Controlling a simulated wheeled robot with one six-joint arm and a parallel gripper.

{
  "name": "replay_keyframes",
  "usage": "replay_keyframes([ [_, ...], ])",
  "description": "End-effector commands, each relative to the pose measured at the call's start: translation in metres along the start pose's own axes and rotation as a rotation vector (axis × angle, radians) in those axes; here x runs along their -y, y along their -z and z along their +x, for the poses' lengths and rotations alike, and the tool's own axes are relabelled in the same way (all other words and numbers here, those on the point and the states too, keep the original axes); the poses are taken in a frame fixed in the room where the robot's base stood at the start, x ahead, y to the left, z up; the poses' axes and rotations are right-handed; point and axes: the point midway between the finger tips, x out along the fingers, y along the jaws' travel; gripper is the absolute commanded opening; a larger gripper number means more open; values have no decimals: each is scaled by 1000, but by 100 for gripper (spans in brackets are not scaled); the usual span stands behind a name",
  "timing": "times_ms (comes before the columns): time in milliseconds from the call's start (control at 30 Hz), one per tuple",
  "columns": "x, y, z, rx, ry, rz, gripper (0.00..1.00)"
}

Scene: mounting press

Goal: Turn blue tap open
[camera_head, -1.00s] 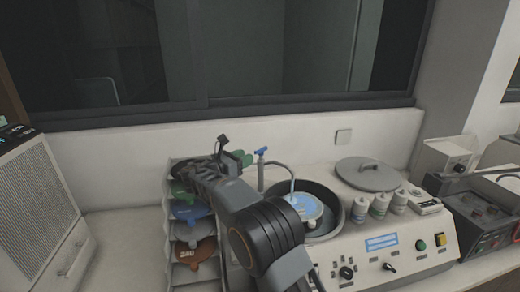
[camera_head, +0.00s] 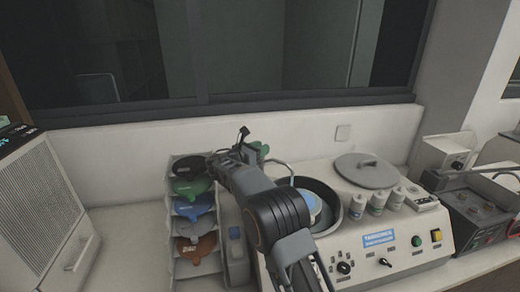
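My gripper (camera_head: 260,150) is at the place where the blue tap handle stood in the earlier view. The handle is now hidden behind the gripper and my arm. I cannot tell whether the fingers touch it, or whether they are open or shut. The curved grey spout (camera_head: 288,168) shows just right of the gripper and bends down toward the dark round bowl (camera_head: 333,222). The tap's upright post is also hidden.
The bowl sits in a cream machine (camera_head: 410,250) with knobs and buttons. A grey lid (camera_head: 368,172) and several small white bottles (camera_head: 378,198) stand on it. A rack of coloured discs (camera_head: 194,208) is left of my arm. A grey vented box (camera_head: 38,200) stands far left.

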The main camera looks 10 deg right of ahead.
Motion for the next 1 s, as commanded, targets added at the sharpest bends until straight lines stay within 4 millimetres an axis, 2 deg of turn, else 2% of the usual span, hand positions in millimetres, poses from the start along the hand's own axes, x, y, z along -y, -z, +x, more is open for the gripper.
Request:
replay_keyframes([
  [33,0,0,0,0,0,0,28],
  [333,0,0,0,0,0,0,0],
  [667,1,3,0,-1,-71,1,0],
  [1000,3,7,0,1,-337,3,0],
])
